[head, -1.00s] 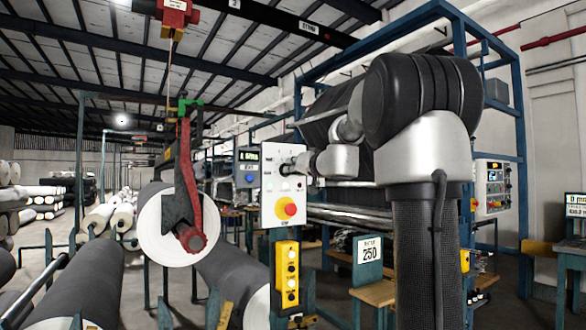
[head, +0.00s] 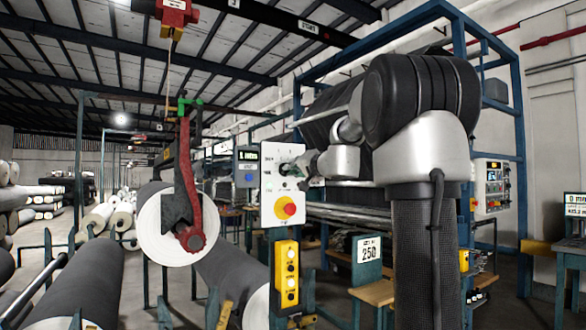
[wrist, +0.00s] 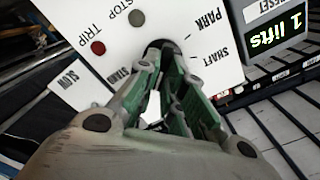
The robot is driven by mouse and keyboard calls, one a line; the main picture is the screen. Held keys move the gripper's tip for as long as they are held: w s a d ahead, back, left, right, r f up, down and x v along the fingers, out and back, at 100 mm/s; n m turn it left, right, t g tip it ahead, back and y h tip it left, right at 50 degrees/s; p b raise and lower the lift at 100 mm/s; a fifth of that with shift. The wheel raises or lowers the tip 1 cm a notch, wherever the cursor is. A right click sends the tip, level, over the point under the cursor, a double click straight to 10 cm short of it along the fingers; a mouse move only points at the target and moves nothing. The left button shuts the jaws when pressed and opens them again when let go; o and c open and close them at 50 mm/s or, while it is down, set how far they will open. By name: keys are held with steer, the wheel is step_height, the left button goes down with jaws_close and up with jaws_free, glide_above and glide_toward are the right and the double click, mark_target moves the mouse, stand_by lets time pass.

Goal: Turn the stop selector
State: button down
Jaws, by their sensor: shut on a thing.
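The stop selector (wrist: 164,46) is a dark round knob on a white control panel (head: 269,190). In the wrist view, the labels PARK, SHAFT, STAND and SLOW stand around it, and STOP and TRIP sit beside small lamps. My gripper (wrist: 168,64) is shut on the selector, its green-lined fingers on either side of it. The fingers hide most of the knob, so I cannot tell which label it points to. In the head view, my gripper (head: 293,168) reaches the panel from the right, above a red button on yellow (head: 286,208).
A yellow button box (head: 287,275) hangs below the panel. A display (wrist: 277,34) reads "1 lifts". A large grey roll (head: 170,235) with a red and dark hook arm (head: 190,195) stands to the left.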

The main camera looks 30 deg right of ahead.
steer(key=shift+d+f+m, duration=0.1)
steer(key=shift+f+m, duration=0.05)
steer(key=shift+m, duration=1.5)
steer(key=shift+f+m, duration=0.2)
steer(key=shift+m, duration=1.5)
steer(key=shift+d+f+m, duration=0.1)
steer(key=shift+f+m, duration=0.05)
steer(key=shift+m, duration=1.5)
steer(key=c, duration=1.5)
jaws_free()
steer(key=s, duration=1.2)
steer(key=shift+d, duration=0.15)
